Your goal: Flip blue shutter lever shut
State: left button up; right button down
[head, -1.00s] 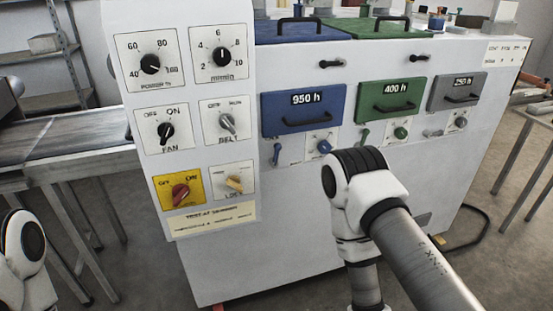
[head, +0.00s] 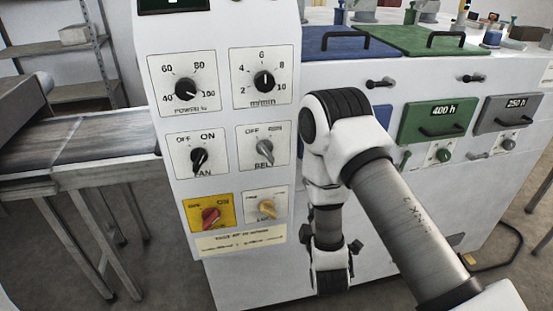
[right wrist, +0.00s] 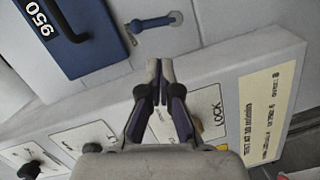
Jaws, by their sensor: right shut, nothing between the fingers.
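The blue shutter lever (right wrist: 152,23) shows at the top of the right wrist view, on the pale machine front. It lies beside the blue drawer marked 950 (right wrist: 75,35), apart from it. My right gripper (right wrist: 160,68) is shut and empty. In that picture its fingertips are a short way below the lever, with a visible gap. Depth to the panel is hard to judge. My left gripper is not in view.
The control panel (head: 215,120) with several knobs stands left of my right arm. The LOCK knob plate (right wrist: 205,110) is close beside the right fingers. A green drawer (head: 437,120) and a grey drawer (head: 505,114) are to the right. A conveyor (head: 75,145) is at left.

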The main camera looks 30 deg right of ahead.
pick_arm(q)
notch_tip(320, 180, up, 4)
jog(key=p, duration=0.3)
pick_arm(e)
jog(key=w+d+r, duration=0.3)
jog(key=w+d, duration=0.1)
jog(key=w, duration=0.6)
jog(key=shift+w+t, duration=0.15)
jog(key=shift+t, duration=0.15)
